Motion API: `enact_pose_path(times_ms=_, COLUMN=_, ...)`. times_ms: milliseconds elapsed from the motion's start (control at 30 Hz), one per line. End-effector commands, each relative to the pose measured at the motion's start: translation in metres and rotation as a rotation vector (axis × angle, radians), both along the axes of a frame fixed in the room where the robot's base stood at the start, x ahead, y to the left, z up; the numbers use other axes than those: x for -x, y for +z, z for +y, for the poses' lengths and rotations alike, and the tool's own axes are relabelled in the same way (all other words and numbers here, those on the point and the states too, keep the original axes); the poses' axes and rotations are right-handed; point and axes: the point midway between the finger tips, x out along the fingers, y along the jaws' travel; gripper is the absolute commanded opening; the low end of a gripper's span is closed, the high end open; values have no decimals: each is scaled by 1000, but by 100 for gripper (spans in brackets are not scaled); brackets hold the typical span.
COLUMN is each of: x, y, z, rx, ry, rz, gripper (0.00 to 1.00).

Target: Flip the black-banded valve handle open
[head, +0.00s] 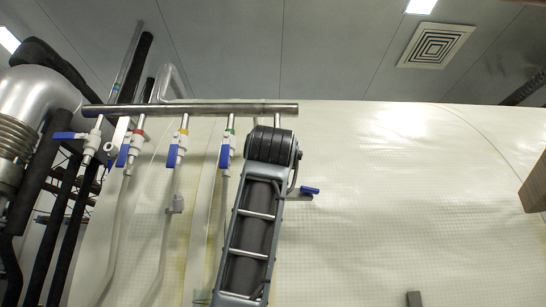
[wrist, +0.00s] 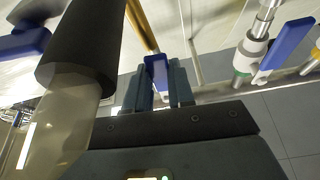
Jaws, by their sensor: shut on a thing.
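In the wrist view my gripper (wrist: 160,88) has its two dark fingers on either side of a blue valve handle (wrist: 157,70) and is shut on it. No band shows on this valve, so I cannot tell its colour there. A green-banded valve with its own blue handle (wrist: 285,46) is to the right, apart from the fingers. In the head view my arm covers the gripper and the handle it holds. The green-banded valve's handle (head: 225,156) hangs down just left of my arm. Another blue handle (head: 310,190) sticks out sideways to the right of my arm.
A horizontal metal pipe (head: 190,109) carries the row of valves, including yellow-banded (head: 173,156) and red-banded (head: 123,156) ones. Dark pipes crowd the left. In the wrist view a thick black sleeve (wrist: 82,40) is close left of the fingers. The pale wall (head: 410,200) at right is clear.

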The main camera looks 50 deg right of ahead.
Motion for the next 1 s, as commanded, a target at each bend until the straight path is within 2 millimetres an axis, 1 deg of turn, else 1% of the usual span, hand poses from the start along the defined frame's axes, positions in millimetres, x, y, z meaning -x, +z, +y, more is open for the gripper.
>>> enact_pose_path(times_ms=333, x=3, y=-1, z=-3, rx=74, ry=1, rz=96, gripper=0)
enact_pose_path(times_ms=833, x=4, y=-2, z=-3, rx=85, ry=-1, rz=110, gripper=0)
enact_pose_path(times_ms=867, x=4, y=-2, z=-3, rx=85, ry=-1, rz=110, gripper=25)
enact_pose_path(times_ms=1000, x=4, y=-1, z=-3, rx=84, ry=-1, rz=110, gripper=38)
